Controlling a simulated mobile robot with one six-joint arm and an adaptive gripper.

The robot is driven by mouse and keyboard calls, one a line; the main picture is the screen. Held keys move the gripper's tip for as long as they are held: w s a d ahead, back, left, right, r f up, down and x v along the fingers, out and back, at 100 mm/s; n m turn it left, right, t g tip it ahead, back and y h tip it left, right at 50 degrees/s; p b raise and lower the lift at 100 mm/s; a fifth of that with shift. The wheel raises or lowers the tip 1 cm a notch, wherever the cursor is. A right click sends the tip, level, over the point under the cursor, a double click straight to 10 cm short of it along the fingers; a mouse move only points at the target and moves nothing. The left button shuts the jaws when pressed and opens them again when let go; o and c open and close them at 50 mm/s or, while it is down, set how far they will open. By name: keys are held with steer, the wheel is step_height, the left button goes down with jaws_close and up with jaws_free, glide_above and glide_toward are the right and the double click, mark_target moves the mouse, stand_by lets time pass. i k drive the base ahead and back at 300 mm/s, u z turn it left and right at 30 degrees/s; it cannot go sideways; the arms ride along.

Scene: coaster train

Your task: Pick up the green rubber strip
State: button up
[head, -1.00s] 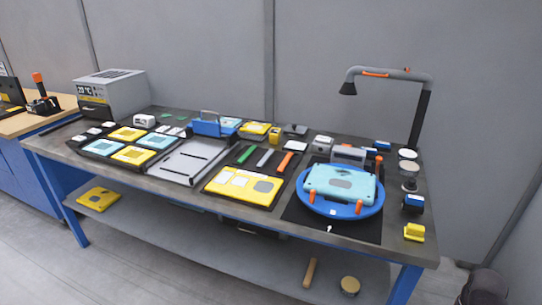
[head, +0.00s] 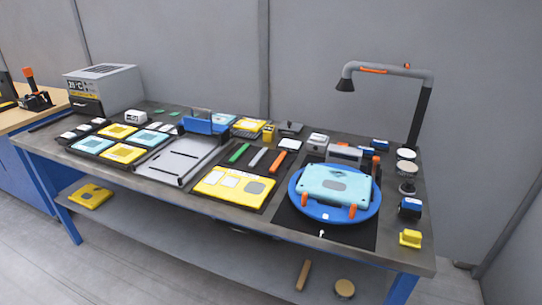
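The green rubber strip (head: 239,152) lies on the dark bench top near the middle. It is the leftmost of a row of three strips, with a grey strip (head: 258,158) and an orange strip (head: 278,161) to its right. It lies behind a yellow panel and to the right of a grey tray. Its upper face is uncovered. My gripper is not visible in the head view.
The yellow panel (head: 207,185) lies in front of the strips, the grey tray (head: 153,171) to their left. A blue turntable (head: 371,212) holding a light-blue case (head: 337,180) stands to the right. A grey lamp arm (head: 418,112) rises behind it. The floor in front is clear.

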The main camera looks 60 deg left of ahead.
mark_target(239, 154)
steer(key=z, duration=0.75)
steer(key=k, duration=1.55)
steer(key=z, duration=2.3)
steer(key=k, duration=0.1)
steer(key=u, duration=4.25)
